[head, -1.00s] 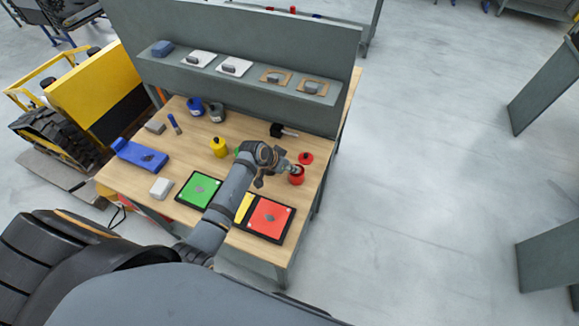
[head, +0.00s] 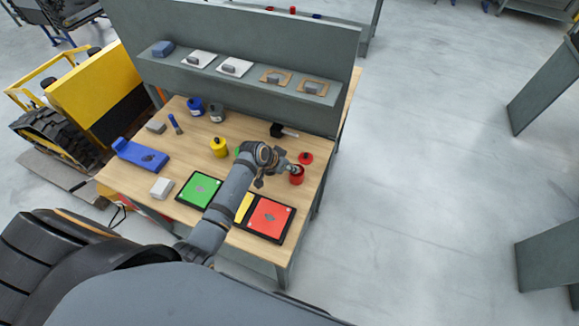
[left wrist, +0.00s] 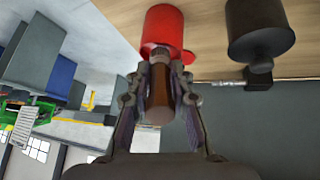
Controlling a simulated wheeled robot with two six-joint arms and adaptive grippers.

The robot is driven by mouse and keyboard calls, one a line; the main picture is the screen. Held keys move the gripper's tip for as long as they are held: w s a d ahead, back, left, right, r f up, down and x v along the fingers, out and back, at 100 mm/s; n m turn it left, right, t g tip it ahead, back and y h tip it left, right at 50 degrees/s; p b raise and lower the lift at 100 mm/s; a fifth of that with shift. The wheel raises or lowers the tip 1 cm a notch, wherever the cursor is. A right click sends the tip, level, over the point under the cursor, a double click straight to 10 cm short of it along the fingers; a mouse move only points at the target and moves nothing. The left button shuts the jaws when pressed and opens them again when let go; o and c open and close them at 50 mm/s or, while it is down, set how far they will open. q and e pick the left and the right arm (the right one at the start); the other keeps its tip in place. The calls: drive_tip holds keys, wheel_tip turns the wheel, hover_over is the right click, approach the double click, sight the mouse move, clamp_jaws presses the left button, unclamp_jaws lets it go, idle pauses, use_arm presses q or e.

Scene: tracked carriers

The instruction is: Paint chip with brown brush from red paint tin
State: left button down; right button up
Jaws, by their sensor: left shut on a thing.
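My left gripper (head: 287,165) is over the red paint tin (head: 297,179) at the right side of the bench. In the left wrist view, its fingers (left wrist: 160,88) are shut on the brown brush (left wrist: 160,100). The brush's far end meets the red tin (left wrist: 163,25); I cannot tell how deep it sits inside. I cannot tell which piece is the chip. My right gripper is not in view.
A round red lid (head: 306,158) lies behind the red tin. A yellow tin (head: 219,148), a blue tin (head: 195,106) and a blue holder (head: 140,155) stand to the left. A shelf (head: 255,80) rises behind.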

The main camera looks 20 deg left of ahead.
use_arm(q)
drive_tip(key=shift+s+f, duration=0.1)
drive_tip(key=shift+f, duration=0.05)
wheel_tip(320, 180, up, 3)
drive_tip(key=p, duration=0.2)
drive_tip(key=shift+f+p, duration=0.2)
drive_tip(key=shift+p, duration=0.1)
wheel_tip(320, 180, up, 2)
drive_tip(key=shift+r+p, duration=0.15)
drive_tip(key=shift+p, duration=0.6)
drive_tip(key=shift+r, duration=1.15)
drive_tip(key=s+n+y+b, duration=0.2)
drive_tip(key=s+b, duration=0.4)
drive_tip(key=b, duration=0.7)
drive_tip(key=shift+s+f+n+t, duration=0.3)
drive_tip(key=shift+f+n, duration=0.1)
drive_tip(key=shift+n, duration=0.4)
